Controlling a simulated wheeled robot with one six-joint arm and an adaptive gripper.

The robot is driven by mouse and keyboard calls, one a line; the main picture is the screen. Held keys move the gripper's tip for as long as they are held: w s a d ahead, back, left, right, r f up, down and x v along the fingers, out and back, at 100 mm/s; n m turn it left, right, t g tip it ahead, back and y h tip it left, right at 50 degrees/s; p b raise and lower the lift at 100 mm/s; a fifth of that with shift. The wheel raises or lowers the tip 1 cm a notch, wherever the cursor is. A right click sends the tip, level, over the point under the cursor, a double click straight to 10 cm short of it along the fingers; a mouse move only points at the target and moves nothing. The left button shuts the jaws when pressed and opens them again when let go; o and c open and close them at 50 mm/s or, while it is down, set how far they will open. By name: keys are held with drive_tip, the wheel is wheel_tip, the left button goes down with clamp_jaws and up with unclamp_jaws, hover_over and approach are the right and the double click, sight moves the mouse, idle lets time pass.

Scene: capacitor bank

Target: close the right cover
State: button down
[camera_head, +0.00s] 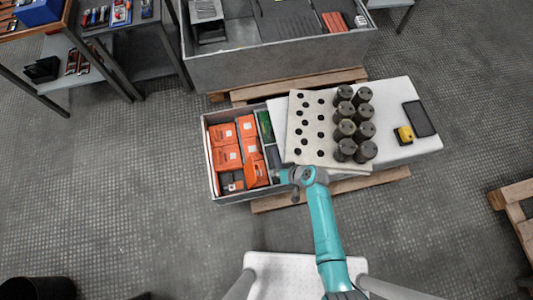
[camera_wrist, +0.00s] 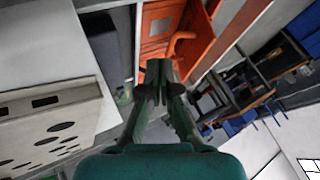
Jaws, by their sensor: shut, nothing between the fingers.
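A pale flat panel (camera_head: 388,95) lies to the right of an open grey box (camera_head: 211,160). I cannot tell whether this panel is the right cover. A cream board (camera_head: 305,155) with rows of dark holes rests on the panel's left part and shows at the left of the wrist view (camera_wrist: 50,130). My gripper (camera_wrist: 158,68) is shut and empty. In the wrist view its fingertips appear in front of the box with its orange contents (camera_wrist: 165,25). In the head view my wrist is over the box's right edge, by the board's lower left corner, and hides part of that edge.
Several dark cylinders (camera_head: 365,130) stand on the board's right side. A yellow device (camera_head: 404,133) and a black flat device (camera_head: 419,118) lie on the panel. A large grey crate (camera_head: 270,67) stands behind.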

sight(254, 173)
drive_tip(key=shift+x, duration=3)
drive_tip(key=shift+s+a+r+h, duration=0.1)
drive_tip(key=shift+a+r+h, duration=0.15)
drive_tip(key=shift+h, duration=0.05)
